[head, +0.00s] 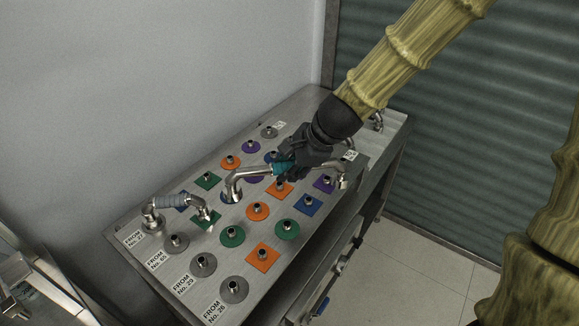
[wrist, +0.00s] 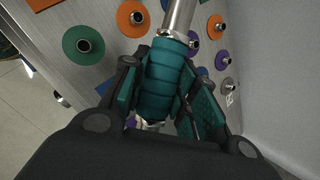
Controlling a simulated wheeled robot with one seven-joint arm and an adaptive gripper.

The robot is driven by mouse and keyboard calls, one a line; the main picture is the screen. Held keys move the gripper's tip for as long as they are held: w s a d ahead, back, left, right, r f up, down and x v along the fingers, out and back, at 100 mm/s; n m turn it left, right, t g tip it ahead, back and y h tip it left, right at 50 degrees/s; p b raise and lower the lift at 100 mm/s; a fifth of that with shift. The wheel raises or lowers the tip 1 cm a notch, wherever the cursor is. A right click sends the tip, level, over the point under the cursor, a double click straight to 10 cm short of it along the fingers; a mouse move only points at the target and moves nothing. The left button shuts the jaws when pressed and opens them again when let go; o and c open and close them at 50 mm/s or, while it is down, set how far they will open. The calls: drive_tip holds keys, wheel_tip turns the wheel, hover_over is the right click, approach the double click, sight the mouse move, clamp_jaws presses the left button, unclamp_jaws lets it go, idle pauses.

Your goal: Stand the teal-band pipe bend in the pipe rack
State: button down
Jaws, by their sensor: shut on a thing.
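The teal-band pipe bend is a bright metal pipe (head: 235,188) with a teal wrapped band. My gripper (head: 288,166) is shut on that band, above the panel of coloured plates. One bent end of the pipe points down on the left; metal also shows right of the gripper. In the wrist view the ribbed teal band (wrist: 166,82) lies between the finger pads of my gripper (wrist: 165,98), with the bare pipe running up out of it. Whether its ends touch the panel, I cannot tell. I cannot pick out the pipe rack with certainty.
The steel panel (head: 139,215) bears several nozzles on orange, green, purple, blue and grey plates, with "FROM" labels. Curved metal pieces (head: 376,121) show behind my arm. A wall borders the back; tiled floor (head: 425,285) is clear at right.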

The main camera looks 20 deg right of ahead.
drive_tip(key=shift+r+p, duration=2.2)
drive_tip(key=shift+r, duration=0.2)
